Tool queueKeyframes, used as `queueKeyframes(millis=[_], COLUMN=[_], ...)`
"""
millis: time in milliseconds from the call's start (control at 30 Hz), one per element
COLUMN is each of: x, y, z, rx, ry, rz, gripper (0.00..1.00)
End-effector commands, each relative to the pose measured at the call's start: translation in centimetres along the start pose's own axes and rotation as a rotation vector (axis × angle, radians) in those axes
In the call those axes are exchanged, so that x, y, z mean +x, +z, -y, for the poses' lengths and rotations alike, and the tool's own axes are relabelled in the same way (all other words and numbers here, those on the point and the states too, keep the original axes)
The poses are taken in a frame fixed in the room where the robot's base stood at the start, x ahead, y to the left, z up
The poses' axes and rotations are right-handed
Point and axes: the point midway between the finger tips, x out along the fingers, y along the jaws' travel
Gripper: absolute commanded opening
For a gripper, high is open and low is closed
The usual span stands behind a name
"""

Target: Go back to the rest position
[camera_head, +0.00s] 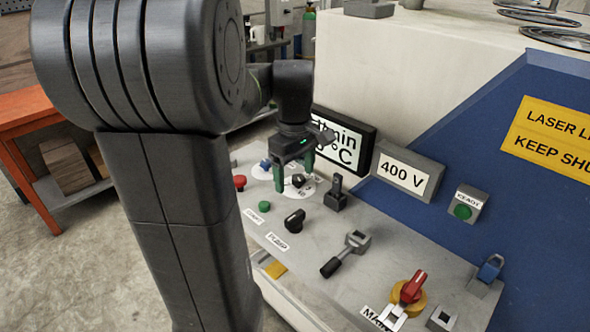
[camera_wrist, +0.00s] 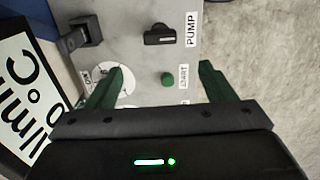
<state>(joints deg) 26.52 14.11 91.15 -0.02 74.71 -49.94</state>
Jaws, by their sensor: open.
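My gripper (camera_head: 294,172) hangs from my arm above the far end of a grey control panel (camera_head: 330,262), with its green fingers pointing down. It is open and empty. In the wrist view, my gripper (camera_wrist: 160,85) shows its two green fingers wide apart, with the panel below and a green button (camera_wrist: 167,79) seen between them. A round white dial plate (camera_wrist: 112,88) lies partly behind the left finger. In the head view, my arm hides part of the panel's left side.
The panel carries a red button (camera_head: 239,182), a black PUMP knob (camera_head: 294,221), a lever (camera_head: 346,254) and a red rotary switch (camera_head: 412,288). A display (camera_head: 345,142) and a 400 V box (camera_head: 407,174) stand behind. An orange table (camera_head: 25,112) is at left.

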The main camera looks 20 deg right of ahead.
Motion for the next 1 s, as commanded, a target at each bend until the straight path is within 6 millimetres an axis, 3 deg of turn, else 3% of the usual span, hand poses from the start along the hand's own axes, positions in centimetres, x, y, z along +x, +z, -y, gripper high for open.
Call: queueKeyframes(millis=[633, 767, 1000], x=[-0.1, 1.2, 5.8], y=[0.0, 0.0, 0.0], z=[0.0, 0.0, 0.1], rx=[0.000, 0.000, 0.001], ry=[-0.001, -0.002, -0.004], rz=[0.001, 0.002, 0.003], gripper=[0.76, 0.76, 0.76])
